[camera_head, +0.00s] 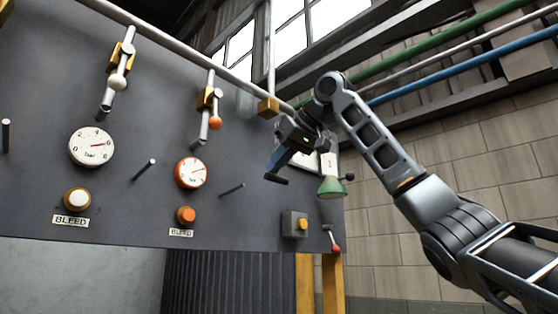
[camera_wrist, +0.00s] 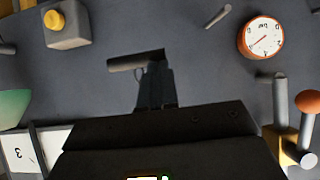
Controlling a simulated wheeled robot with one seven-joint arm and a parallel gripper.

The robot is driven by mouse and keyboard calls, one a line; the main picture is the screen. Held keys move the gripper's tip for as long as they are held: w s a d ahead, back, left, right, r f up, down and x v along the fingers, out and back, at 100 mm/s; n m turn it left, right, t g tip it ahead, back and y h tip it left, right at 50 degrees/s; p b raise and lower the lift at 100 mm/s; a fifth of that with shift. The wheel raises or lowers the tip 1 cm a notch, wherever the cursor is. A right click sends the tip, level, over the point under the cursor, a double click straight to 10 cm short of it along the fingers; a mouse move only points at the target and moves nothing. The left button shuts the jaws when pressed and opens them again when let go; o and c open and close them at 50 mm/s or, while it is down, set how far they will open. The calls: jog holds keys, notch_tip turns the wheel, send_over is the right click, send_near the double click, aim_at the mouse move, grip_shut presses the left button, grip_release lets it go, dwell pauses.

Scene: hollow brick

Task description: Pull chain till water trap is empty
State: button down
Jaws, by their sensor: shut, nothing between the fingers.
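My gripper (camera_head: 277,178) is shut and empty in front of the grey panel, right of the orange-rimmed gauge and left of the green cone. Its dark fingers also show in the wrist view (camera_wrist: 136,62). A small thin loop shows just below the fingers there; I cannot tell if it is part of a chain. No chain is clearly visible. A pale translucent bowl (camera_head: 245,103) hangs under the sloping pipe and may be the water trap; its water level cannot be read. The arm hides part of the panel behind it.
The orange-rimmed gauge (camera_head: 190,173), a yellow button box (camera_head: 295,224), a green cone (camera_head: 331,188) and a red-tipped lever (camera_head: 333,240) stand out from the panel. An orange-ball valve lever (camera_head: 215,122) is at upper left.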

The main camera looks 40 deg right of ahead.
jog(key=w+r+b+v, duration=0.1)
jog(key=v, duration=1.1)
jog(key=shift+r+b, duration=0.35)
jog(key=shift+b, duration=0.05)
jog(key=shift+s, duration=0.1)
